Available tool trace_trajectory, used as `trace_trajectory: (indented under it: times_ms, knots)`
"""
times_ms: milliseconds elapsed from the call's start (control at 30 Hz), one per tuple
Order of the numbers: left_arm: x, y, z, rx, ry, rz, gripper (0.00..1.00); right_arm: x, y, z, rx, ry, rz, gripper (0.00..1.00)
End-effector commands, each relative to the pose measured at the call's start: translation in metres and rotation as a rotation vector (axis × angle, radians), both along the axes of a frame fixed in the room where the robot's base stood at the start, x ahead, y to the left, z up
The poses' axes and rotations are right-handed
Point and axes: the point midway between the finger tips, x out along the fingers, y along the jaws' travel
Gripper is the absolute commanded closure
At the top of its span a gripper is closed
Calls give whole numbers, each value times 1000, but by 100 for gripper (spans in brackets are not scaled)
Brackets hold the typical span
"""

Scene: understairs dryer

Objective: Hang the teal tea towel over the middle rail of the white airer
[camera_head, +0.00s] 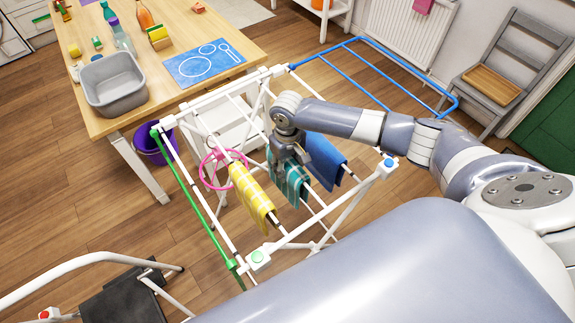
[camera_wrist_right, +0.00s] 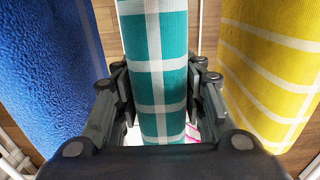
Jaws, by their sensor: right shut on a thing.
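The teal tea towel (camera_head: 291,182) with white checks lies along the middle rail of the white airer (camera_head: 320,212), between a yellow towel and a blue towel, its sides hanging down. My right gripper (camera_head: 290,156) comes from above and is shut on the teal towel near its far end. In the right wrist view the teal towel (camera_wrist_right: 160,45) runs between my fingers (camera_wrist_right: 158,75), which touch or nearly touch both sides. The rail beneath is mostly hidden by the towel. My left gripper is not in view.
A yellow checked towel (camera_head: 252,193) and a blue towel (camera_head: 325,160) hang on neighbouring rails, close on both sides. A pink ring hanger (camera_head: 204,170) hangs left. Green (camera_head: 195,200) and blue (camera_head: 375,97) wings extend from the airer. A table with a grey basin (camera_head: 113,85) stands behind left.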

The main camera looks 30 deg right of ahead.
Motion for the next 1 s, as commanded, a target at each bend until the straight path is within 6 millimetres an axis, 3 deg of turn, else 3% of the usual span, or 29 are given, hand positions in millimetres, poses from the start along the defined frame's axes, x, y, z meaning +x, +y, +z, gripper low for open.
trace_trajectory:
  times_ms: [33, 67, 133, 567, 667, 1000]
  knots:
    - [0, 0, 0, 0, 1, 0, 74, 0, 0, 0, 0, 0, 0, 87]
    - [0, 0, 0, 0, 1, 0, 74, 0, 0, 0, 0, 0, 0, 55]
    - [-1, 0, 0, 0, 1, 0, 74, 0, 0, 0, 0, 0, 0, 40]
    - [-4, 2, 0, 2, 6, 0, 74, 0, 0, 6, 1, -2, 1, 39]
    - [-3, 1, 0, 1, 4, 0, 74, 1, 0, 18, 1, -2, 1, 39]
    - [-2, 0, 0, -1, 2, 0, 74, 1, 0, 89, 1, -4, 1, 39]
